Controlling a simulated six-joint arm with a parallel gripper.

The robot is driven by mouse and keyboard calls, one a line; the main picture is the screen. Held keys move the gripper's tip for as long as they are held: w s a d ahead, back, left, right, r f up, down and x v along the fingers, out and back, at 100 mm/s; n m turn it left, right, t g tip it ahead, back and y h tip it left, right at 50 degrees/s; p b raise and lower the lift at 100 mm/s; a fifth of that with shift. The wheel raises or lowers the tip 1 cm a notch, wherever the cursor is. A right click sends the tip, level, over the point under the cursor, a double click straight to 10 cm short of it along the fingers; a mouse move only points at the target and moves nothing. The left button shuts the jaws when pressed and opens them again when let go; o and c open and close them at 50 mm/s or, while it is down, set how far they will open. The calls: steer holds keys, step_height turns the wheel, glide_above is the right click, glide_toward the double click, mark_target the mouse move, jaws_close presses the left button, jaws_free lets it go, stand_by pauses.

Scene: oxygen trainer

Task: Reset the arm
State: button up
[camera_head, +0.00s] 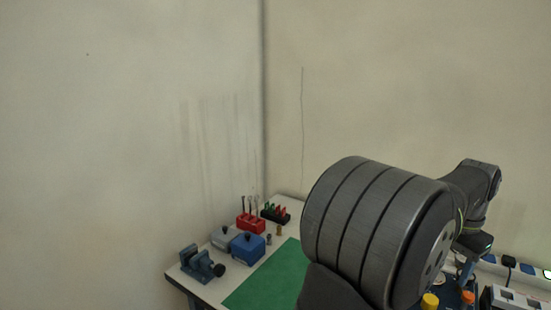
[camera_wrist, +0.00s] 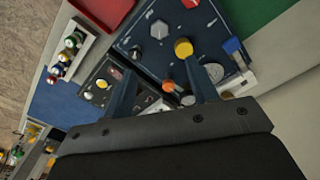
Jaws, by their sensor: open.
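My gripper (camera_wrist: 160,68) is open in the wrist view, its two blue fingers spread apart with nothing seen held between them. It is over a dark panel (camera_wrist: 128,44) with a yellow knob (camera_wrist: 183,48), an orange knob (camera_wrist: 168,86) and a grey knob (camera_wrist: 158,29). The yellow knob shows near the right finger's tip; I cannot tell whether they touch. In the head view, my arm covers the right part of the table, and the yellow knob (camera_head: 430,300) and orange knob (camera_head: 467,298) show at the bottom edge.
A vise (camera_head: 201,264), blue box (camera_head: 248,247), red holder (camera_head: 251,222) and black rack (camera_head: 275,213) stand left on the table beside a green mat (camera_head: 265,282). A power strip (camera_head: 528,268) is at right. The wrist view shows a red tray (camera_wrist: 103,10) and bottle rack (camera_wrist: 72,45).

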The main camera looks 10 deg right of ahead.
step_height(320, 180, down, 15)
steer(key=shift+f, duration=0.2)
steer(key=shift+r+n, duration=0.25)
steer(key=shift+n, duration=0.55)
steer(key=n, duration=0.7)
steer(key=shift+w+a, duration=0.1)
steer(key=shift+r, duration=3.2)
